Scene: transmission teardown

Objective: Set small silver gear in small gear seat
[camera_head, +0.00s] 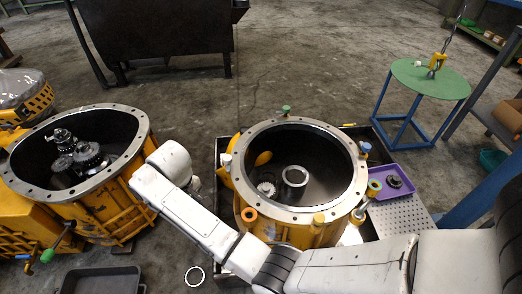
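A small silvery gear-like part (266,188) lies inside the round yellow housing (335,210) at the centre, towards its left wall. A bright ring (295,176) sits beside it on the housing floor. I cannot tell which part is the small gear seat. The left yellow housing (100,206) holds a cluster of grey gears (80,155), and a small silver gear could be among them. My white arm crosses the front from the right and bends up between the two housings. My gripper's fingers do not show.
A purple tray (405,171) with a dark gear (394,182) stands right of the central housing. A green-topped stool (430,80) stands back right. A black tray (100,281) and a loose ring (195,276) lie at front left.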

